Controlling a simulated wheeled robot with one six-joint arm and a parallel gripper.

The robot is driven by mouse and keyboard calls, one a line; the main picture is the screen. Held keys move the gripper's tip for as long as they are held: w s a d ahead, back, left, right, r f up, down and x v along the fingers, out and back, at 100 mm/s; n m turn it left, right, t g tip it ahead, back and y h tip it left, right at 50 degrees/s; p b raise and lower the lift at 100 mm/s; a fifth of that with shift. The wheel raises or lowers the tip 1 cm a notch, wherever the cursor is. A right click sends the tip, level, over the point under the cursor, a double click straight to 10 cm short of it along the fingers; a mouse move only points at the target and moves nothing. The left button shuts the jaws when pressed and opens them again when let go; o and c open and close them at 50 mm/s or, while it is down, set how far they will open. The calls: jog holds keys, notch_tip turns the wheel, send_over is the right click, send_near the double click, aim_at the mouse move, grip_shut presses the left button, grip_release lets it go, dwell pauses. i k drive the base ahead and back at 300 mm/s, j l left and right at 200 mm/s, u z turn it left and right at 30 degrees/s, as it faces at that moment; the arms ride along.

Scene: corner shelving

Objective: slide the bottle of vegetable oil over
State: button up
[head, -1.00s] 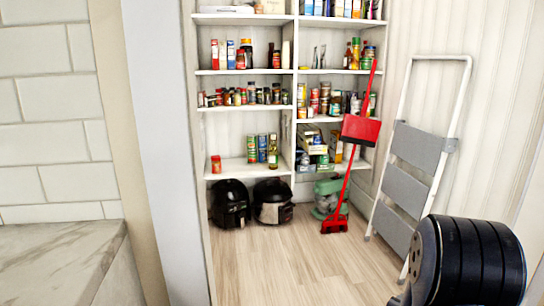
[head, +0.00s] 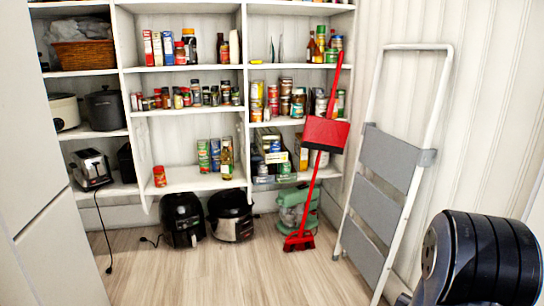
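A bottle of yellowish oil (head: 227,160), which looks like the vegetable oil, stands upright on the lowest middle shelf (head: 180,181), near its right end. Green and blue cans (head: 209,155) stand just to its left. A red-lidded jar (head: 159,176) stands farther left on the same shelf, with bare shelf between. My gripper is not in view; only a dark part of my arm shows at the lower right, well away from the shelf.
Black cookers (head: 230,214) stand on the floor under the shelf. A red broom and dustpan (head: 325,134) lean at the right of the shelving, beside a folded step stool (head: 388,165). A green mixer (head: 295,208) is on the floor. The floor ahead is clear.

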aim_at(226, 159)
jog(key=i+u, duration=0.25)
jog(key=i, duration=0.3)
jog(key=i+l+u, duration=0.2)
jog(key=i, duration=0.35)
jog(key=i+l+u, duration=0.25)
jog(key=i, duration=0.3)
jog(key=i+u, duration=0.25)
jog(key=i, duration=0.3)
jog(key=i+u, duration=0.2)
jog(key=i, duration=0.35)
jog(key=i+l+u, duration=0.25)
jog(key=i, duration=0.25)
